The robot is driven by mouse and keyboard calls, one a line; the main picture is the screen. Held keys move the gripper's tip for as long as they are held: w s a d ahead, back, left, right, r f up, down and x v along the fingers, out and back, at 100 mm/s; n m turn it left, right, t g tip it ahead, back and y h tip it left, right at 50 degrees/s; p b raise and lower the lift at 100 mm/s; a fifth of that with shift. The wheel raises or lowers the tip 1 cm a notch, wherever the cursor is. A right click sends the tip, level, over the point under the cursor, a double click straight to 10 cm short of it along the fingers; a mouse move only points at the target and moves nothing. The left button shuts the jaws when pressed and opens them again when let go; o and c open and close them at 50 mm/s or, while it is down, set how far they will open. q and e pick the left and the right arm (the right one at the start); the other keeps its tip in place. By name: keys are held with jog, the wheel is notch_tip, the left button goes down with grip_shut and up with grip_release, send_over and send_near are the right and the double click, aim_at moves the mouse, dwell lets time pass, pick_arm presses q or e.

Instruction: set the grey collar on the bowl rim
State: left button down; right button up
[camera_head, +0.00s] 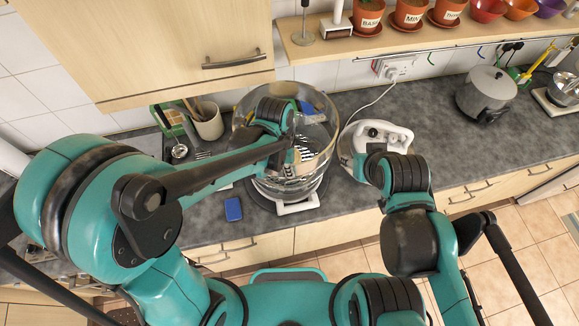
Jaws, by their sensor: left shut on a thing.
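The clear glass bowl (262,186) stands on its dark base on the counter, left of centre, with a white handle in front. A grey, see-through round band, which I take for the collar (241,112), shows at the bowl's top. Whether it rests on the rim or hangs above it I cannot tell. My left gripper (301,152) is over the bowl, shut on what looks like the collar; my arm hides much of the grip. My right arm ends beside the white lid (383,131); its gripper (374,158) is mostly hidden behind the wrist.
A blue sponge (233,209) lies at the counter's front edge. A grey cooker (486,92) stands far right. A shelf with plant pots (368,14) runs above.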

pick_arm(q)
jog(key=shift+f+b, duration=0.35)
jog(key=shift+f, duration=0.25)
notch_tip(320, 180, down, 4)
jog(key=b, duration=0.3)
jog(key=shift+r+b, duration=0.1)
jog(key=shift+b, duration=0.2)
jog(key=shift+s+b, duration=0.1)
jog(key=shift+b, duration=0.3)
dwell(0.9)
jog(key=shift+f+b, duration=1.15)
jog(key=c, duration=1.6)
grip_release()
jog(key=shift+o, duration=0.2)
jog(key=shift+r, duration=0.1)
jog(key=r, duration=0.4)
jog(key=a+r, duration=0.1)
jog(key=r, duration=0.7)
jog(key=shift+a, duration=0.25)
jog(key=shift+f, duration=0.1)
